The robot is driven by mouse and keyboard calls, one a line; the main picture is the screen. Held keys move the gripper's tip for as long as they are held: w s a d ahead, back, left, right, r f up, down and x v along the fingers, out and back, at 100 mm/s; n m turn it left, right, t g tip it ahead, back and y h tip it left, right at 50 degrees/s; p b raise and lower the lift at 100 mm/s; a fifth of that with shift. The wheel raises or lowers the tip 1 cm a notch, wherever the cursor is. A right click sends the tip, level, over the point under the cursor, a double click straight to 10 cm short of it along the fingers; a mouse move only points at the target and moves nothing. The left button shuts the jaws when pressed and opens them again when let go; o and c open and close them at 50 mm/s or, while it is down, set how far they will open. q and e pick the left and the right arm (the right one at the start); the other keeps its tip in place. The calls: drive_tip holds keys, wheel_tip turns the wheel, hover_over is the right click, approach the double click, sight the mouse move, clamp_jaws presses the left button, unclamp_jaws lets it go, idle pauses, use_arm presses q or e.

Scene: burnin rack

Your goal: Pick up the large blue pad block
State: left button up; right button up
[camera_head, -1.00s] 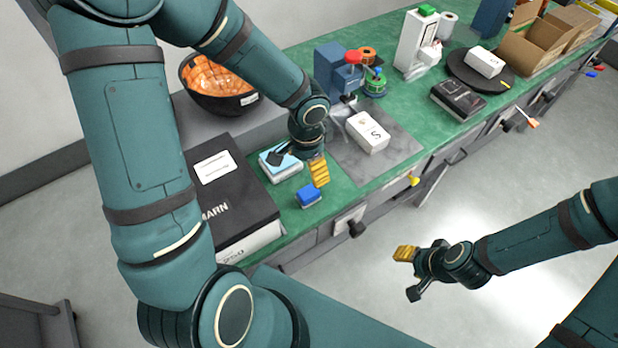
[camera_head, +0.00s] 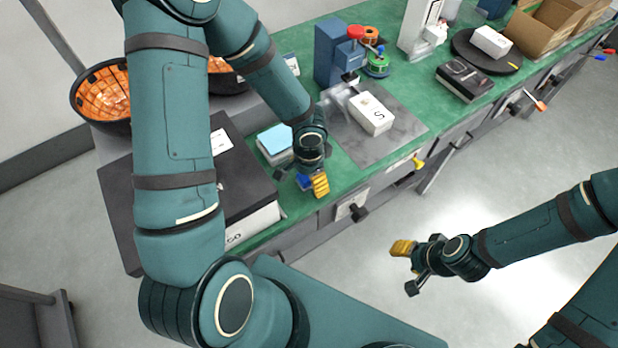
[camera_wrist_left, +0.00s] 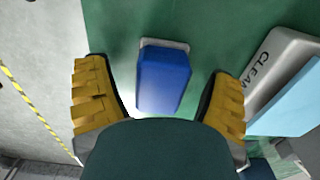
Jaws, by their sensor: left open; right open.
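The large blue pad block (camera_wrist_left: 163,78) lies on the green bench top near its front edge, with a pale grey base showing at one end. In the head view the blue block (camera_head: 304,182) is mostly hidden behind my left gripper (camera_head: 302,182). My left gripper (camera_wrist_left: 160,105) is open, with a yellow-padded finger on each side of the block and visible gaps between. I cannot tell how far above the block the fingers are. My right gripper (camera_head: 408,268) is open and empty over the floor, in front of the bench.
A light-blue-topped block marked "CLEAN" (camera_wrist_left: 285,95) lies close beside the right finger in the wrist view; it is also in the head view (camera_head: 275,142). A black box (camera_head: 240,180) stands left. A white box (camera_head: 371,114) lies on a grey mat (camera_head: 390,148).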

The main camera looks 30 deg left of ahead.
use_arm(q)
drive_tip(key=shift+f, duration=0.2)
drive_tip(key=c, duration=1.3)
drive_tip(key=shift+c, duration=0.2)
drive_tip(key=shift+r, duration=0.1)
wheel_tip(320, 180, up, 10)
drive_tip(key=p, duration=0.3)
drive_tip(key=o, duration=0.5)
drive_tip(key=c, duration=0.5)
